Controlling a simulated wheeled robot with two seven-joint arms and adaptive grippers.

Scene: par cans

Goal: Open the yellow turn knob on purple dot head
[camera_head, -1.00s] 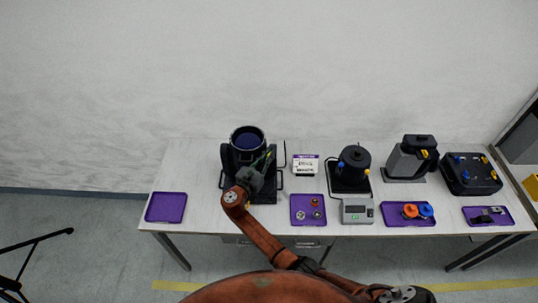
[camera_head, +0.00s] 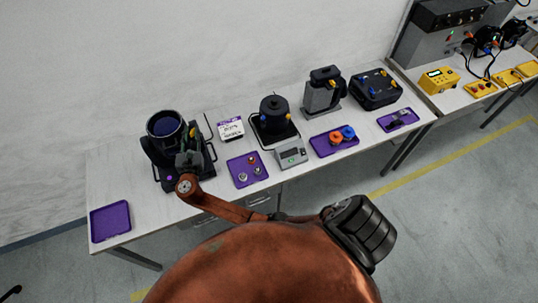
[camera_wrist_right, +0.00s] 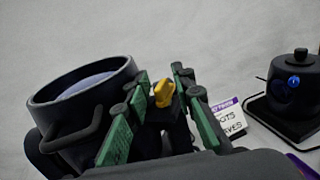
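The stage light head (camera_head: 163,125), a black can with a dark blue lens, stands at the left of the table. A small purple dot (camera_head: 169,178) shows on its base. My right gripper (camera_head: 190,146) is at the right side of this head. In the right wrist view, the yellow turn knob (camera_wrist_right: 164,94) sits between the tips of my right gripper (camera_wrist_right: 161,82). The green-padded fingers are apart, one on each side of the knob. I cannot tell whether they touch it. The can (camera_wrist_right: 85,95) is just left of the fingers. My left gripper is not in view.
A white label card (camera_head: 231,130) and a black lidded pot-like unit (camera_head: 273,117) stand to the right. Purple trays (camera_head: 236,180) line the front edge, with a grey scale (camera_head: 291,154) among them. Bare tabletop lies at the left, near an empty purple tray (camera_head: 110,222).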

